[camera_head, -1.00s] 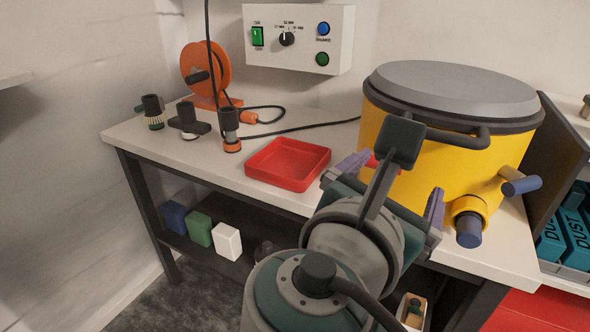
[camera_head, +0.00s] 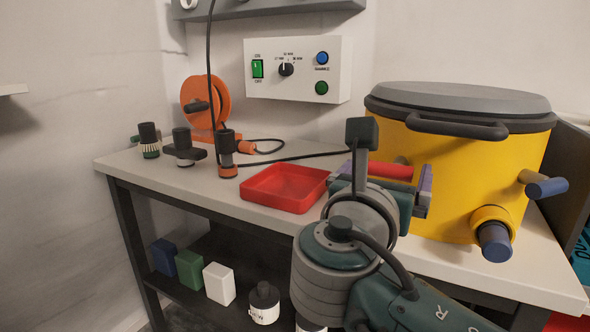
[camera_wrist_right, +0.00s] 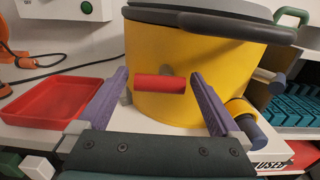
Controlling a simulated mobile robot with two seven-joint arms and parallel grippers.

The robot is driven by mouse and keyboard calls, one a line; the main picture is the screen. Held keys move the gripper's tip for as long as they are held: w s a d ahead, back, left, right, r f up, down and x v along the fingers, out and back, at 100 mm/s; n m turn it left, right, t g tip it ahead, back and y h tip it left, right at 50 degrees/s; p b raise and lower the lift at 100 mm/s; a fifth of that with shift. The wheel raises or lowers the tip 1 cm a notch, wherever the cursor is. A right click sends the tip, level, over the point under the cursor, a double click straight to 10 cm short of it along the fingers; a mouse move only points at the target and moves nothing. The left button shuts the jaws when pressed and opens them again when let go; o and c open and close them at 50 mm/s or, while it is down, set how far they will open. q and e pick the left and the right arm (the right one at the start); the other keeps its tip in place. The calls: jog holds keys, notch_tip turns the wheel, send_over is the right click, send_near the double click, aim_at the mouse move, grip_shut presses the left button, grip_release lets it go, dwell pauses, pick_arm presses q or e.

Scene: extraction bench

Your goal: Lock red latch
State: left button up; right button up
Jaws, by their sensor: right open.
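The red latch (camera_head: 391,171) is a red horizontal cylinder on the front of the yellow drum (camera_head: 463,181), which has a grey lid (camera_head: 460,97). In the right wrist view the red latch (camera_wrist_right: 159,84) lies between and beyond the two purple fingers. My right gripper (camera_wrist_right: 157,85) is open and faces the latch; I see no contact. In the head view the right gripper (camera_head: 397,184) is in front of the drum, its wrist hiding part of the latch's surroundings. My left gripper is not in view.
A red tray (camera_head: 285,188) lies on the bench (camera_head: 225,182) left of my right gripper. Blue-capped fittings (camera_head: 494,243) stick out of the drum's right side. A white control box (camera_head: 297,70) is on the wall. Several dark fittings and an orange reel (camera_head: 207,105) stand at the left.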

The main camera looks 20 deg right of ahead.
jog(key=shift+w+d, duration=0.2)
jog(key=c, duration=1.3)
